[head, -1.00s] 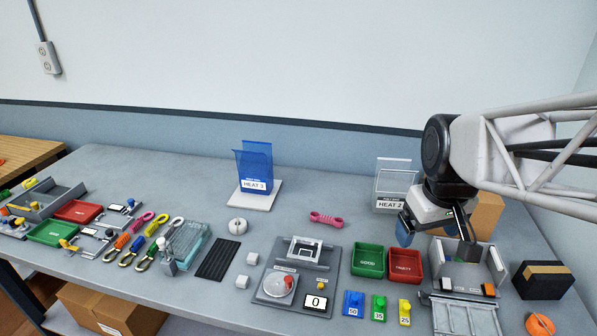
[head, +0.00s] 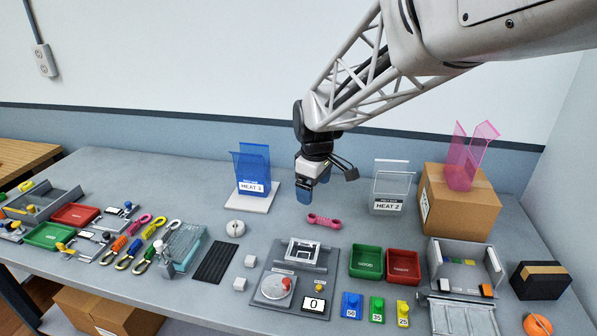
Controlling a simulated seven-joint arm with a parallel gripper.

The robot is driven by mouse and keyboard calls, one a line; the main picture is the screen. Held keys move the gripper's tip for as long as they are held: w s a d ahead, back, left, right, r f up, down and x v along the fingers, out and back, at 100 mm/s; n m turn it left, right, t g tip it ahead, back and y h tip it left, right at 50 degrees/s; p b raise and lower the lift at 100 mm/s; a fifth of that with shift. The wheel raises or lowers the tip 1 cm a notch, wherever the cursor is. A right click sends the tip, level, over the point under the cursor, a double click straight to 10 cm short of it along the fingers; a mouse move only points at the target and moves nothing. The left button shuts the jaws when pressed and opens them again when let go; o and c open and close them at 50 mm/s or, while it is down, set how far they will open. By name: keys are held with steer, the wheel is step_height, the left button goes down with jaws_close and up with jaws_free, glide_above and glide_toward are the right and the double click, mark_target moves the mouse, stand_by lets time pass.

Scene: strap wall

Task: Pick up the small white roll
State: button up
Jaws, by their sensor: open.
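The small white roll (head: 235,229) lies on the grey table left of centre, just in front of the blue HEAT 3 holder. It looks like a short round spool with a dark spot in its middle. My gripper (head: 328,186) is open and empty, raised above the table to the right of the roll and clearly apart from it. One finger is blue and the other dark. Nothing hides the roll.
A pink strap (head: 324,220) lies below my gripper. The blue HEAT 3 holder (head: 253,170) stands behind the roll, and a black ribbed mat (head: 214,262) and white blocks (head: 251,261) lie in front. A grey weighing station (head: 325,262) is at centre right.

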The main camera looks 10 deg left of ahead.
steer(key=w+a+f+n, duration=0.2)
steer(key=a+f, duration=0.1)
steer(key=a, duration=0.4)
steer(key=w+a+f+n, duration=0.2)
steer(key=a+f, duration=0.2)
steer(key=a, duration=0.2)
steer(key=n+g, duration=0.1)
steer(key=n, duration=0.3)
glide_above(237, 225)
step_height(237, 225, down, 7)
steer(key=shift+s+d, duration=0.1)
steer(key=shift+f, duration=1.3)
steer(key=shift+f, duration=0.15)
steer(key=shift+f, duration=2.45)
